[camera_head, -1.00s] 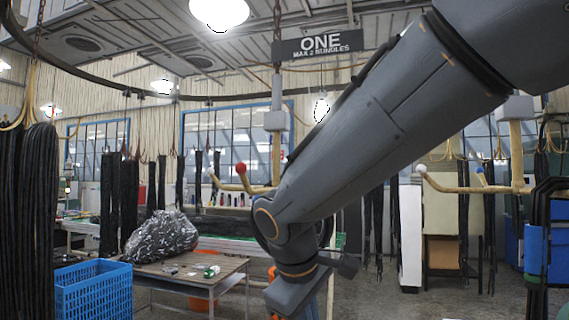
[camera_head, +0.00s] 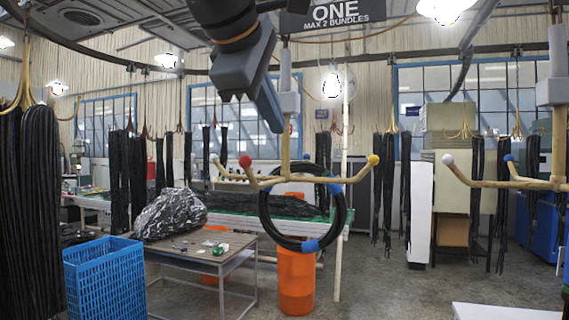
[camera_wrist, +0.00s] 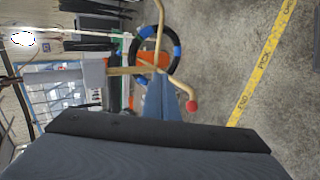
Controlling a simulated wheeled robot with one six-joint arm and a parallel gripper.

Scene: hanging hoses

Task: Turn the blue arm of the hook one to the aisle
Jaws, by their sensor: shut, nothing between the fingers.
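Hook one (camera_head: 285,150) hangs under the sign ONE (camera_head: 335,14). Its tan arms show a white tip (camera_head: 213,157), a red tip (camera_head: 245,161) and a yellow tip (camera_head: 373,160). I cannot make out a blue tip for certain. A black hose coil (camera_head: 344,215) with blue bands hangs at this hook; which arm bears it is unclear. My gripper (camera_head: 274,122) is shut and empty, above the hook's arms in the head view. In the wrist view my shut fingers (camera_wrist: 158,82) point toward the hook; the red tip (camera_wrist: 191,105) shows just right of them.
A neighbouring hook (camera_head: 530,184) with white and blue tips is at right. A table (camera_head: 235,262) with a shiny bag (camera_head: 172,213), a blue crate (camera_head: 105,280) and an orange bin (camera_head: 296,282) stand below. A yellow floor line (camera_wrist: 262,62) crosses open floor.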

